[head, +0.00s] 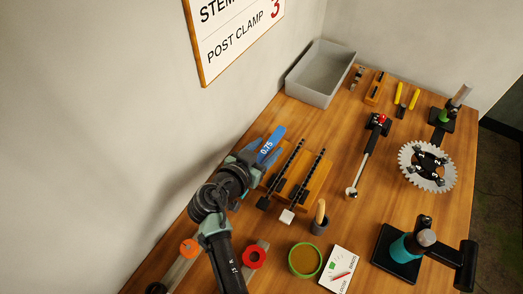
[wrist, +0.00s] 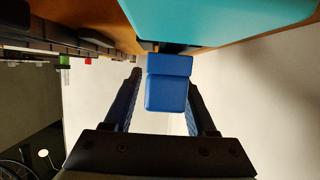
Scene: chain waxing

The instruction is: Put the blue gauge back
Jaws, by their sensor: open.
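The blue gauge (head: 271,146), marked 0.75, shows beyond my wrist near the wall side of the bench in the head view. Its lower part is hidden by my arm. In the wrist view a blue block, seemingly the gauge's end (wrist: 166,93), lies between the two fingers of my gripper (wrist: 164,78). In the head view my fingers are mostly hidden behind the wrist. I cannot tell whether the gauge rests on something.
A wooden rack (head: 314,189) with black chains stands right of my wrist. A handled pot (head: 320,224), a red ring (head: 252,256) and a green-rimmed bowl (head: 304,260) are nearer. A grey bin (head: 320,75) stands at the back. A teal surface (wrist: 225,15) fills the wrist view's top.

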